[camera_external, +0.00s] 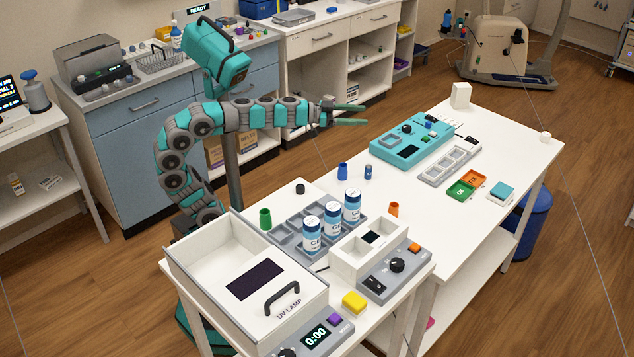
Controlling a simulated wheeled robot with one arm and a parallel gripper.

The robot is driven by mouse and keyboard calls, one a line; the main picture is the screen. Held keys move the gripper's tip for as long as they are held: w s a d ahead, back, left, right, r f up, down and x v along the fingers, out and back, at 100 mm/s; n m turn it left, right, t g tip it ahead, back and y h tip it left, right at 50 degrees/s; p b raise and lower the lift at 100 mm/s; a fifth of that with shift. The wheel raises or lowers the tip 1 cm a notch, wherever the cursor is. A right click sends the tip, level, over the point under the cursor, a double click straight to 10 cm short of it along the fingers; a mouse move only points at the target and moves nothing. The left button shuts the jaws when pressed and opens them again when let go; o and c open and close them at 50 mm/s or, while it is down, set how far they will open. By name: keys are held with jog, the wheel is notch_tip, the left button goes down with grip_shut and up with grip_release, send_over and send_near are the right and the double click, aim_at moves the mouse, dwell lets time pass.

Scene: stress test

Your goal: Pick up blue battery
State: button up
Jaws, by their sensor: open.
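My gripper (350,114) reaches out to the right from my teal and grey arm. Its two green fingers are apart, and nothing shows between them. It is raised above the far left edge of the white table (505,146). A small blue cylinder with a paler band (368,172) stands upright on the table, lower in the picture than my gripper; it looks like the blue battery, but its markings are too small to read. A plain blue cup-like piece (342,172) stands just left of it. My gripper touches neither.
A grey rack (290,228) holds labelled white-and-blue bottles (333,219) in front. A white box (367,250), an orange cone (393,209) and a green cup (265,218) stand near. A teal device (385,150) lies to the right. The table's right part has free room.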

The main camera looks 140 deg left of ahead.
aim_at(367, 165)
jog(key=d+f+h, duration=0.1)
jog(key=f, duration=0.3)
jog(key=s+d+f+h, duration=0.1)
jog(key=d+f+h, duration=0.1)
jog(key=f, duration=0.3)
jog(key=s+d+f+h, duration=0.1)
jog(key=d+f+h, duration=0.1)
jog(key=f, duration=0.2)
jog(key=shift+f, duration=0.3)
jog(key=shift+d+f, duration=0.1)
jog(key=shift+f, duration=0.1)
jog(key=shift+r+b+x, duration=0.15)
jog(key=shift+b+x, duration=0.35)
jog(key=shift+x, duration=1.45)
jog(key=shift+r+b+x, duration=0.1)
jog(key=shift+b+x, duration=0.35)
jog(key=shift+x, duration=1.45)
jog(key=shift+w, duration=0.2)
grip_shut()
